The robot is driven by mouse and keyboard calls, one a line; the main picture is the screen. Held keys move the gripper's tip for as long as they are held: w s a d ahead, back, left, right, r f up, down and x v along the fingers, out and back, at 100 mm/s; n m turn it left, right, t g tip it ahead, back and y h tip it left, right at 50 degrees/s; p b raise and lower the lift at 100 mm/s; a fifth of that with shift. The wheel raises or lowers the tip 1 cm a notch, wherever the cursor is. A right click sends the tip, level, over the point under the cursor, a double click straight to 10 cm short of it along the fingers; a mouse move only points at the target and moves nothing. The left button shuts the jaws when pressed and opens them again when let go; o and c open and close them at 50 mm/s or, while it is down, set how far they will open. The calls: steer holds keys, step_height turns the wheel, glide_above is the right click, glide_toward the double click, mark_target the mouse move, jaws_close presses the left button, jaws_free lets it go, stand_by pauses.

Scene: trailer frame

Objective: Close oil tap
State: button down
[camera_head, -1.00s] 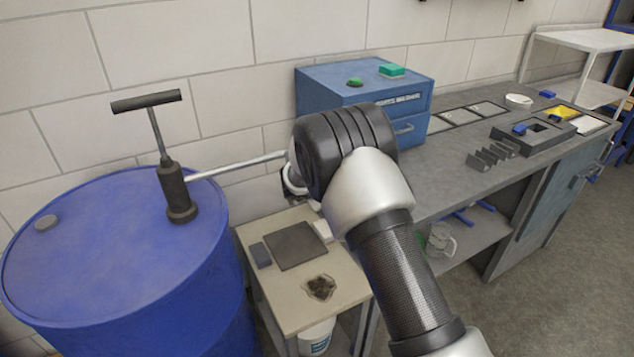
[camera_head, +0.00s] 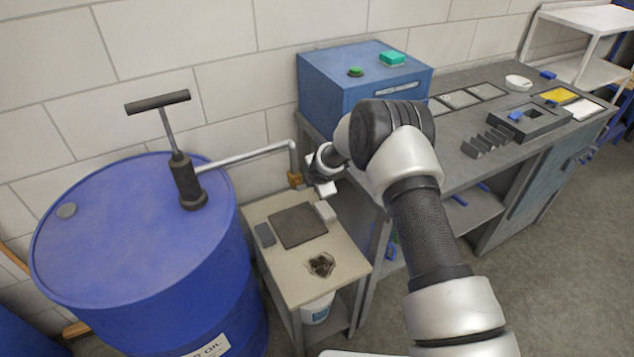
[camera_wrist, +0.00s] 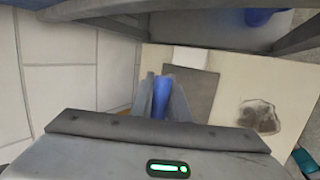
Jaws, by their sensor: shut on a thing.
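The oil pipe (camera_head: 245,156) runs from the pump (camera_head: 184,182) on the blue drum (camera_head: 110,240) and bends down at its end. A brass tap (camera_head: 294,180) hangs there, above the left back edge of the small table. My gripper (camera_head: 307,180) is right beside the tap, on its right side. In the wrist view my gripper (camera_wrist: 162,92) is shut on a narrow blue piece (camera_wrist: 161,84), which looks like the tap's handle. A brownish bit beside the left finger may be the tap body. The fingers hide most of the handle, and its exact angle cannot be told.
The small table (camera_head: 280,262) holds a dark plate (camera_head: 298,225), a white block (camera_head: 325,210) and a dark stain (camera_head: 321,265). A blue drawer box (camera_head: 345,85) stands on the workbench (camera_head: 455,160) behind my arm. A white bucket (camera_head: 316,308) is under the table.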

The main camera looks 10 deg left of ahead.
steer(key=shift+a, duration=0.1)
steer(key=c, duration=2)
jaws_free()
steer(key=v, duration=1.7)
steer(key=shift+s+r, duration=0.1)
steer(key=shift+s, duration=0.05)
